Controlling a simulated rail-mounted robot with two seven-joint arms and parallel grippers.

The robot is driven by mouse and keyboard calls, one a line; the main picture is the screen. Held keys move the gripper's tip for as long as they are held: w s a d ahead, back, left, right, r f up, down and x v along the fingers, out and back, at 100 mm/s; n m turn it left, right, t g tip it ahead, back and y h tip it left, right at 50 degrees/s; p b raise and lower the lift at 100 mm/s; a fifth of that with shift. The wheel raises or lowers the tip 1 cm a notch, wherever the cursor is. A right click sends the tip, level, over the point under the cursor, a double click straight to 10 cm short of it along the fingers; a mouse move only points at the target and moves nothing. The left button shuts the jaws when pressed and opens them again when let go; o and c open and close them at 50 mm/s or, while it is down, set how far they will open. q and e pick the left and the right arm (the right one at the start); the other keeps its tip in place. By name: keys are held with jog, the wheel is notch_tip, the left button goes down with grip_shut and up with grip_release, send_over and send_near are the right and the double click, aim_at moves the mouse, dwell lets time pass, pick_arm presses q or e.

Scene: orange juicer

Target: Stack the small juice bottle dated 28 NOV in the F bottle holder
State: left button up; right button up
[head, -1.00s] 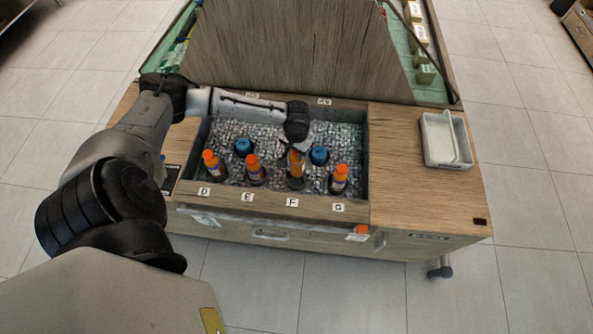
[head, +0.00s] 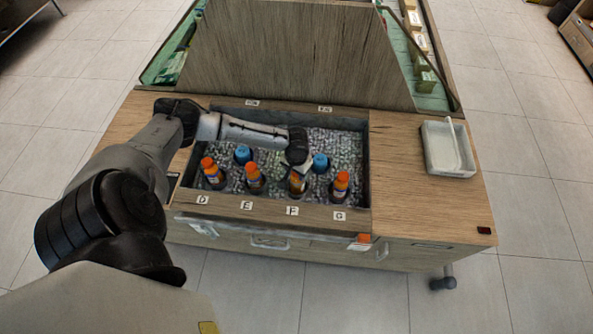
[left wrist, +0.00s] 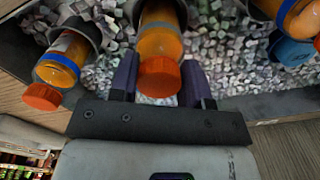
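A small juice bottle (head: 298,187) with orange juice and an orange cap stands at the holder marked F (head: 292,210). My left gripper (head: 298,167) is over its top and hides part of it. In the left wrist view the gripper (left wrist: 160,85) has one purple finger on each side of the bottle (left wrist: 162,45), close against it near the cap. The bottle's lower end sits in a dark round holder. Its date cannot be read. My right gripper is not in view.
Similar orange-capped bottles stand at D (head: 212,175), E (head: 254,180) and G (head: 340,186). Blue-capped bottles (head: 243,154) (head: 320,163) stand behind them. The recessed bin has a raised wooden rim. A white tray (head: 449,168) stands on the right.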

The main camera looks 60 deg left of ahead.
pick_arm(q)
jog(key=o, duration=0.4)
jog(key=shift+w, duration=0.1)
jog(key=shift+o, duration=0.2)
jog(key=shift+r, duration=0.15)
notch_tip(320, 180, up, 11)
jog(key=p, duration=0.3)
jog(key=s+d+f+m+t+h, duration=0.1)
jog(key=s+d+m, duration=0.15)
jog(key=d, duration=0.55)
jog(key=s+d+f+m, duration=0.1)
jog(key=s+d+m, duration=0.15)
jog(key=d, duration=0.45)
jog(key=s+d+f+m+t+h, duration=0.1)
jog(key=s+d+f+m, duration=0.15)
jog(key=d, duration=0.55)
jog(key=s+r+t+y, duration=0.1)
jog(key=s+r, duration=0.4)
jog(key=s, duration=0.4)
jog(key=shift+s+d+r+t+y, duration=0.2)
jog(key=shift+s+t+y, duration=0.1)
jog(key=shift+s+y, duration=0.1)
